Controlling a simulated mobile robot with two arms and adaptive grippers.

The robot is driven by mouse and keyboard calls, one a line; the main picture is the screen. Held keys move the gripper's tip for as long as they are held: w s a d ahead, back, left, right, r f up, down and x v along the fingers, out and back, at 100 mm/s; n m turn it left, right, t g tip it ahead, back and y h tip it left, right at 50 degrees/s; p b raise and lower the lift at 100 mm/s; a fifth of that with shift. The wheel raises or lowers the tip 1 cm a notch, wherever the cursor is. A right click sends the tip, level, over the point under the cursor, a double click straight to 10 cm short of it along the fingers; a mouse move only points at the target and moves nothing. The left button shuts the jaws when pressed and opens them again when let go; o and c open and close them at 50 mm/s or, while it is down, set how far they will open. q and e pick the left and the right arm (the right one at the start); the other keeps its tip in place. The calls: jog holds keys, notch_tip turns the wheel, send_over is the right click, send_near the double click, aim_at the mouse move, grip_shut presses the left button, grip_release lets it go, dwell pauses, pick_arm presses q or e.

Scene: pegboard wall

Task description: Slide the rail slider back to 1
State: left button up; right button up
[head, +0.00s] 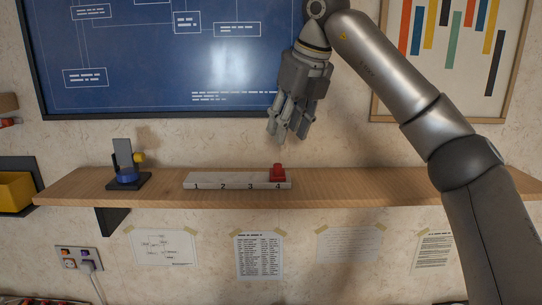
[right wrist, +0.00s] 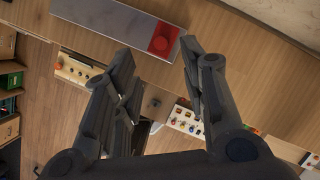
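The rail (head: 237,181) is a pale bar marked 1 to 4 from left to right, lying on a wooden shelf (head: 350,188). The red slider (head: 278,174) sits on it at the 4. In the right wrist view the slider (right wrist: 165,40) stands near one end of the grey rail (right wrist: 110,17). My right gripper (head: 287,138) hangs above the slider, fingers pointing down, apart from it. In the right wrist view its fingers (right wrist: 158,58) are spread with nothing between them. My left gripper is in neither view.
The shelf right of the slider is bare. A blue board (head: 150,60) and a striped poster (head: 455,50) hang on the wall behind.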

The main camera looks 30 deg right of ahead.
aim_at(278, 164)
jog(key=p+x, duration=0.2)
jog(key=x, duration=0.7)
jog(key=shift+s+f+p, duration=0.1)
jog(key=shift+p, duration=0.2)
jog(key=shift+s+f, duration=0.1)
jog(key=shift+f, duration=0.05)
jog(key=shift+c, duration=1)
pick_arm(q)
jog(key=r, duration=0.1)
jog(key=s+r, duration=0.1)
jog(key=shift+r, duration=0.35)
pick_arm(e)
grip_shut()
